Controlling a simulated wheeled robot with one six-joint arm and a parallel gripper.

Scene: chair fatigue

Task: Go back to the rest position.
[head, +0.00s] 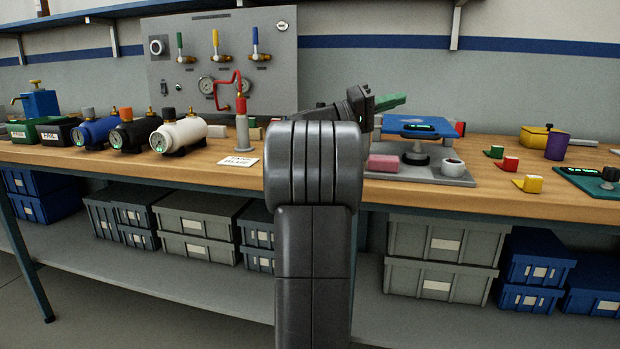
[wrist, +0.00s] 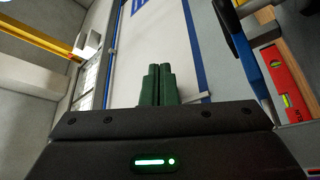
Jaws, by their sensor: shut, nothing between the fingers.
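My gripper (head: 390,101) shows in the head view above the workbench, just left of the blue-topped test stand, with its green fingers pointing right. In the wrist view the two green fingers (wrist: 157,86) are together with nothing between them. My dark grey arm rises in front of the bench and hides part of the bench top behind it. The fingers are apart from the things on the bench.
The wooden workbench (head: 220,152) holds several gauge cylinders (head: 178,133) at left. A valve panel (head: 222,60) stands behind. Bins fill the lower shelf.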

